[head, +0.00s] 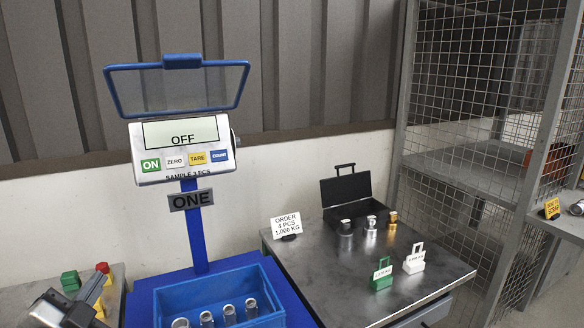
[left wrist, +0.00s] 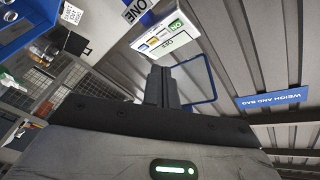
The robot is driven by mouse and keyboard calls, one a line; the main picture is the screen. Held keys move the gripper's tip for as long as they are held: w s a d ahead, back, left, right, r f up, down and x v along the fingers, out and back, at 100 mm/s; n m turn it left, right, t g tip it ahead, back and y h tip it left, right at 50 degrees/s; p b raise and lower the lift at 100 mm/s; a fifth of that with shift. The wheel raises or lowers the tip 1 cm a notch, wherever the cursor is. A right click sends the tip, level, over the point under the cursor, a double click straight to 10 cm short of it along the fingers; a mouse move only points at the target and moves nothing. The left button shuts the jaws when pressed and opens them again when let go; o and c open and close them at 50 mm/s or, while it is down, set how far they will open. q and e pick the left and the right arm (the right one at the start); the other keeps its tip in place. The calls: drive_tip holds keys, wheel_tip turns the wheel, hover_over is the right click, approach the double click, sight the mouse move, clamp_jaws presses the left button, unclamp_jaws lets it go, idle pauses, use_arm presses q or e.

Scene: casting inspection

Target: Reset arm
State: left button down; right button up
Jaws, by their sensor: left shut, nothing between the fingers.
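My left gripper (head: 72,314) shows at the lower left corner of the head view, partly cut off by the bottom edge. In the left wrist view its fingers (left wrist: 161,84) are together with nothing between them. They point toward the scale display and the wall, seen upside down there. My right gripper is in neither view.
A scale display (head: 182,140) reading OFF stands on a blue post, with a raised blue-framed cover (head: 178,88) above. A blue crate (head: 215,283) holds several metal parts. The metal table (head: 335,290) carries an open black case (head: 348,190), small weights and green (head: 382,279) and white (head: 414,262) tagged blocks.

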use_arm(q)
drive_tip(key=s+d+f+n+g+h, duration=0.2)
drive_tip(key=s+d+f+n+g, duration=0.1)
drive_tip(key=s+d+f, duration=0.4)
drive_tip(key=s+d+f+n+g+h+p, duration=0.1)
drive_tip(key=s+d+f+n+g+h, duration=0.2)
drive_tip(key=s+d+f, duration=0.5)
drive_tip(key=d+f+n+g, duration=0.1)
drive_tip(key=d+f, duration=0.4)
drive_tip(key=d, duration=0.2)
drive_tip(key=shift+s+f+g+h, duration=0.25)
drive_tip(key=shift+s+g+h, duration=0.05)
drive_tip(key=shift+g, duration=0.1)
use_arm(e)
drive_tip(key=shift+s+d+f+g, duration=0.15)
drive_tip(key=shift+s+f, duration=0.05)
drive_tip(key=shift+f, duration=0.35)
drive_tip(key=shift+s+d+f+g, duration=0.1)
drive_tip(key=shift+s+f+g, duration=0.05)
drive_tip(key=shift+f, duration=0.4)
